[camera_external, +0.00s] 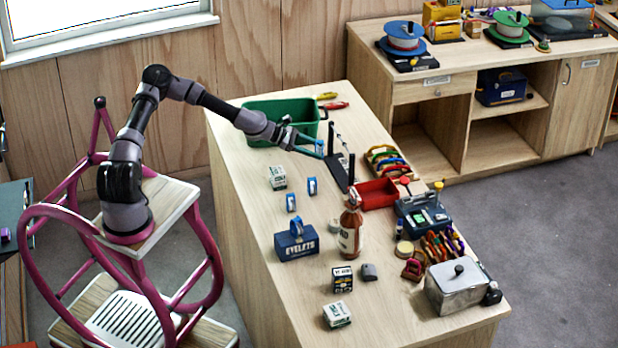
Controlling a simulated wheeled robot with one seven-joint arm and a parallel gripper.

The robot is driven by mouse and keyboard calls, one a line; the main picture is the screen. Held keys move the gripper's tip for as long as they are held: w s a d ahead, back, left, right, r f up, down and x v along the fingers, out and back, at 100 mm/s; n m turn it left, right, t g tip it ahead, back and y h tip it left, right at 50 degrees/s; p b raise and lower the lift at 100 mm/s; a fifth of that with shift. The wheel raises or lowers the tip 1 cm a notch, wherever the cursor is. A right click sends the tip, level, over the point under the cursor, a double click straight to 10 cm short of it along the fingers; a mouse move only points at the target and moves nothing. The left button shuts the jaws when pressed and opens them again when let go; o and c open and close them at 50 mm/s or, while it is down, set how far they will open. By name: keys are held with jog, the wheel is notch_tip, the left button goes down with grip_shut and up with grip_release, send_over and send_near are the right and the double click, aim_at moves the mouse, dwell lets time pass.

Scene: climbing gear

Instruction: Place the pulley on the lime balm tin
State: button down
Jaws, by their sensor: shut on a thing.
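My gripper (318,148) is at the far part of the long workbench, in front of the green bin and above the bench top. It is shut on a small blue thing (321,147), mostly hidden by the fingers; I cannot tell from its shape whether it is the pulley. A small red device (411,269) that looks pulley-like lies at the right side of the bench. A low round tin with a pale yellowish lid (404,249) lies just above it in the picture. It may be the lime balm tin, but its label is too small to read.
A green bin (262,118) is at the far end. A black stand (340,170) with upright posts is right beside my gripper. A brown bottle (350,228), a blue eyelets box (297,243), a red tray (378,195) and a metal box (458,288) stand nearer. The bench's left strip is clear.

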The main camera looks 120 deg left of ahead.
jog(key=w+d+r+m+h, duration=0.1)
jog(key=w+d+m+h, duration=0.55)
jog(key=w+d, duration=0.25)
notch_tip(320, 180, up, 6)
jog(key=m+g+h, duration=0.3)
jog(key=m+h, duration=0.3)
jog(key=h, duration=0.1)
send_over(335, 218)
jog(key=shift+t, duration=0.3)
notch_tip(335, 218, down, 15)
jog(key=shift+w+d+r, duration=0.1)
jog(key=shift+r, duration=0.05)
jog(key=shift+c, duration=1.3)
grip_release()
jog(key=v, duration=1.2)
